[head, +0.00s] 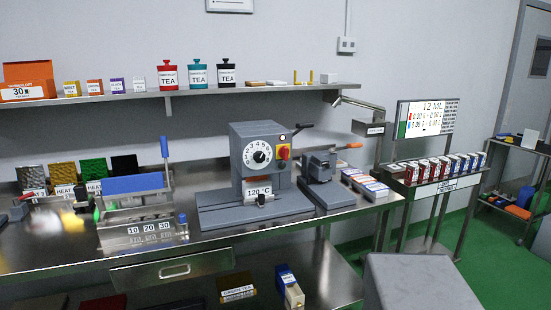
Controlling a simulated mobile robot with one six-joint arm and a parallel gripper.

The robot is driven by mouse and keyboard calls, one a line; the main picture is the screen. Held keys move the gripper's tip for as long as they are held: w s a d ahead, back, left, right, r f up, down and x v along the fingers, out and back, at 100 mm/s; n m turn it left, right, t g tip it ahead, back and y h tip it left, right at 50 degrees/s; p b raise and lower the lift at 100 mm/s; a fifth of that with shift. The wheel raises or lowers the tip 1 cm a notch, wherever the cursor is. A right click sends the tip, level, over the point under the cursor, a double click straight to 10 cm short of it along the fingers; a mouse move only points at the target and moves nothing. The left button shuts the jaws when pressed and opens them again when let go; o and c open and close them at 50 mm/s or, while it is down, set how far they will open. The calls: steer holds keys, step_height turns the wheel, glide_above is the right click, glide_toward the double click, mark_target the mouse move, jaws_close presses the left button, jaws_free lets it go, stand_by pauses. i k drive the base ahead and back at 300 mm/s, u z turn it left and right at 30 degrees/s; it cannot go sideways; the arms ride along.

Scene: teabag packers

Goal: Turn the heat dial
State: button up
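The dial's exact setting is too small to read. I cannot make out my gripper in this view, and nothing is seen touching the dial.
A tool with an orange handle (320,175) stands right of the machine. A blue-topped fixture marked 10, 20, 30 (150,233) stands to the left. A blurred pale patch (42,222) lies at the bench's left. A shelf (220,92) with tea tins runs above.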

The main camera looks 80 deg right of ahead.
mark_target(259, 157)
steer(key=z, duration=1.1)
steer(key=i, duration=0.55)
steer(key=u, duration=0.1)
steer(key=k, duration=0.6)
steer(key=z, duration=0.05)
